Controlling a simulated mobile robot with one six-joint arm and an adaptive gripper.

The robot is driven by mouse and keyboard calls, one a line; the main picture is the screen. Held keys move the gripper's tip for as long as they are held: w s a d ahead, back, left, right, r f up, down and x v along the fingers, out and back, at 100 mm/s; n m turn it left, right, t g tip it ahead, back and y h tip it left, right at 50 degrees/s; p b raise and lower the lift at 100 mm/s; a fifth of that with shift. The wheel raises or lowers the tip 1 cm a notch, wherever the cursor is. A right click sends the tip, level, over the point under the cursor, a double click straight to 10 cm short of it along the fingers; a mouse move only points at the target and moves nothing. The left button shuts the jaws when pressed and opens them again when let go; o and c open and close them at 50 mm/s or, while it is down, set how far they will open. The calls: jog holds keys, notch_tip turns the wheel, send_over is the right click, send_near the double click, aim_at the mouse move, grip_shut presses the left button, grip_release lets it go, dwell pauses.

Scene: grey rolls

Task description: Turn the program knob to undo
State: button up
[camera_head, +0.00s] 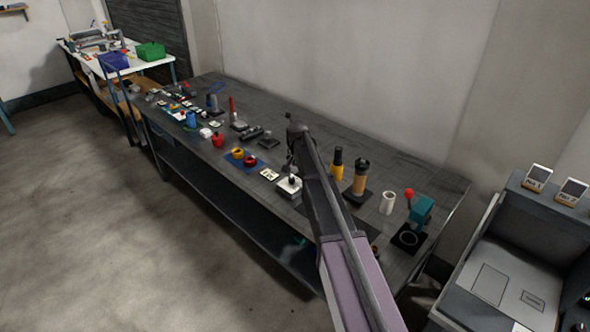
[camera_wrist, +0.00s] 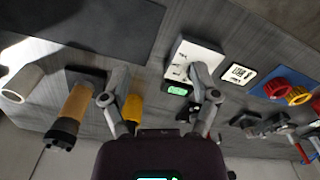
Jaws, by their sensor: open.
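A white box-like device (camera_head: 289,187) stands on the dark workbench (camera_head: 330,262) below my gripper. In the wrist view the device (camera_wrist: 196,57) shows small dark marks on its top face and a lit green display (camera_wrist: 177,90). The program knob cannot be told apart clearly; the right finger covers part of the device. My gripper (camera_wrist: 159,74) is open, its fingers spread wide and nothing between them. The device lies toward the right finger. In the head view my gripper (camera_head: 291,160) hangs above and just behind the device, partly hidden by my arm.
A framed card (camera_wrist: 238,75) lies beside the device. A yellow bottle (camera_head: 337,163), a tan-and-black cylinder (camera_head: 360,178), a white roll (camera_head: 387,203) and a teal tool with a red ball (camera_head: 421,211) stand to the right. Red and yellow rings (camera_head: 250,161) and many small items lie left.

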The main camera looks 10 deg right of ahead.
jog(key=s+f+n+b, duration=0.2)
jog(key=s+n, duration=0.1)
jog(key=s, duration=1.3)
jog(key=shift+s+f, duration=0.2)
jog(key=shift+s, duration=0.2)
jog(key=s+n, duration=0.3)
jog(key=s, duration=1.3)
jog(key=shift+s, duration=0.15)
